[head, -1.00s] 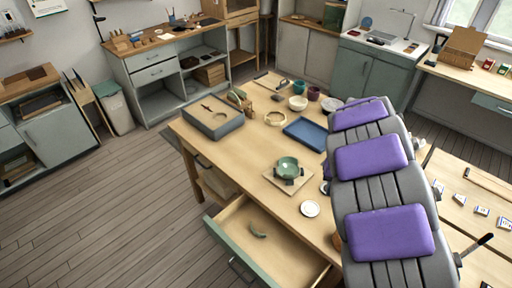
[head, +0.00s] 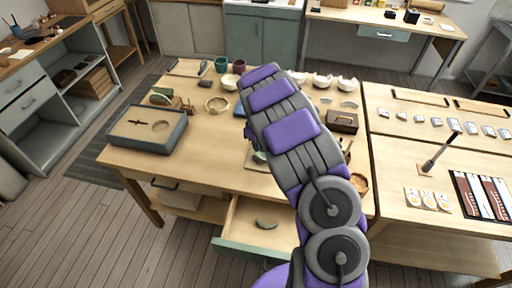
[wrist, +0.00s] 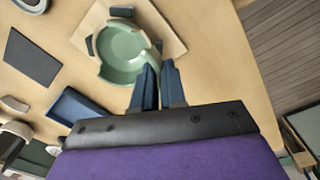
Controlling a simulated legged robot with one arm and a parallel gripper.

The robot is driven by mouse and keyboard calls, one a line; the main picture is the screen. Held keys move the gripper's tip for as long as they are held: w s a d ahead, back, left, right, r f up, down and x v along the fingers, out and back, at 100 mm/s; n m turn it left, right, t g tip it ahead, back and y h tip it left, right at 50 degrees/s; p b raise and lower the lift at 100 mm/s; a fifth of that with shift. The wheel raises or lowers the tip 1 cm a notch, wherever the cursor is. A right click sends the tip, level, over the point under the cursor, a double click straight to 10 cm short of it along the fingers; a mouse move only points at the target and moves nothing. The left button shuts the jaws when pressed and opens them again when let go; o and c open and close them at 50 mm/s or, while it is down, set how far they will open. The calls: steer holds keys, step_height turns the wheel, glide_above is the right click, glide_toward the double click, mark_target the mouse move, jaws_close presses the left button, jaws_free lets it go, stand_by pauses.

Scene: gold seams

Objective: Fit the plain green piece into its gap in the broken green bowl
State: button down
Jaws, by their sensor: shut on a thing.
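The broken green bowl (wrist: 122,54) sits on a square wooden board (wrist: 166,38) with small dark supports around it in the wrist view. In the head view only a sliver of the bowl (head: 259,157) shows beside my arm. My gripper (wrist: 160,64) is at the bowl's rim, its two blue fingers close together and shut on a green piece. That piece is mostly hidden between the fingertips, and I cannot tell whether it is seated in the gap. Another curved green piece (head: 266,225) lies in the open drawer.
The open drawer (head: 236,246) juts from the table's front. A grey box (head: 147,143) stands at the table's left, a cream ring (head: 217,104) and cups behind. A brown box (head: 343,122) is right of my arm. A second table (head: 393,160) adjoins at right.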

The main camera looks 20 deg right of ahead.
steer(key=shift+n, duration=0.6)
steer(key=d+f, duration=0.1)
steer(key=w+d+f, duration=0.1)
steer(key=d, duration=0.1)
steer(key=shift+f, duration=0.35)
steer(key=shift+a+f+b, duration=0.25)
steer(key=shift+a+b, duration=0.1)
steer(key=shift+a, duration=0.6)
steer(key=shift+a+f, duration=0.2)
steer(key=shift+a, duration=0.05)
steer(key=shift+f, duration=0.25)
steer(key=shift+d+f+b, duration=0.75)
steer(key=shift+d+f, duration=0.3)
steer(key=shift+d, duration=0.05)
steer(key=shift+a, duration=0.9)
steer(key=shift+d+f, duration=0.1)
steer(key=shift+d, duration=0.6)
steer(key=shift+a, duration=0.55)
steer(key=shift+p, duration=0.3)
